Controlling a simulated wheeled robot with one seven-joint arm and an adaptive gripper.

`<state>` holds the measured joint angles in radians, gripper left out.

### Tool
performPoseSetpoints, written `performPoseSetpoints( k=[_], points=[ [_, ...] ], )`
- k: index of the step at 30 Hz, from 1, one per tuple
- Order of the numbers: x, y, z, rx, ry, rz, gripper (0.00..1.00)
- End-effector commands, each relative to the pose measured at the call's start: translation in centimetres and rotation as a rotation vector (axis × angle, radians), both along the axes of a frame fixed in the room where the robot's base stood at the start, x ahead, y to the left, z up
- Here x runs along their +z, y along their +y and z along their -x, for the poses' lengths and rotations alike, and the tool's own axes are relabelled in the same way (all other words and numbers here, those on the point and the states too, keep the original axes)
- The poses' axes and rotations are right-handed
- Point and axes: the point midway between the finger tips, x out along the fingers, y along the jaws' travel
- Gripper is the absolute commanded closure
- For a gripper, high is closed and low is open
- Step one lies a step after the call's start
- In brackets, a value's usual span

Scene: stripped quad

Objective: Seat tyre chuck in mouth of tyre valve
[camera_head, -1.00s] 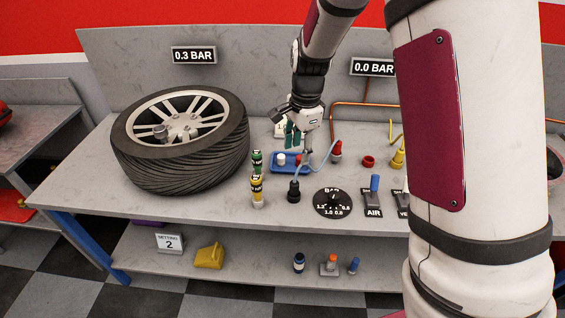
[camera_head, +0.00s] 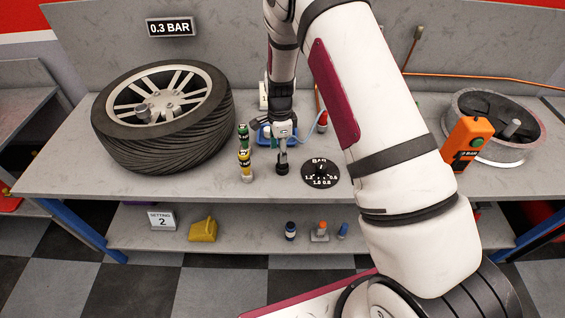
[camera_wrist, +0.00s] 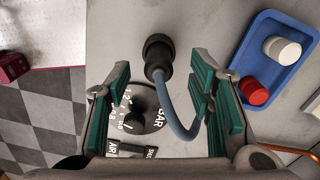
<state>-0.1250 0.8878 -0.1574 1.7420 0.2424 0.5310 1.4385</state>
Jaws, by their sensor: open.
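The tyre chuck (camera_wrist: 158,48) is a dark round fitting with a blue-grey hose (camera_wrist: 176,115). It stands on the bench and also shows in the head view (camera_head: 282,166), just under my gripper. My gripper (camera_wrist: 160,82) is open, with its green-padded fingers apart. The chuck appears ahead of the gap between them, and the hose curves through that gap. Nothing is held. The tyre (camera_head: 165,140) lies flat at the left of the bench. A short grey stub on its wheel (camera_head: 144,113) looks like the tyre valve; its mouth is too small to make out.
A blue tray (camera_wrist: 290,78) holds white and red caps. A bare rim (camera_head: 455,110) and an orange gauge (camera_head: 468,142) are at right.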

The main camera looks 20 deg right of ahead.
Motion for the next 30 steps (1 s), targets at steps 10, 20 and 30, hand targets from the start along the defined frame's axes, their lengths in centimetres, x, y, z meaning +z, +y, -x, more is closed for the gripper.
performPoseSetpoints(
  k=[10,20,30],
  points=[
    [-3.4,-0.6,0.4,-0.001,0.003,0.000,0.52],
    [-5.3,-0.5,0.1,0.001,-0.001,0.000,0.52],
    [-5.3,-0.5,0.1,0.001,0.000,0.000,1.00]
  ],
)
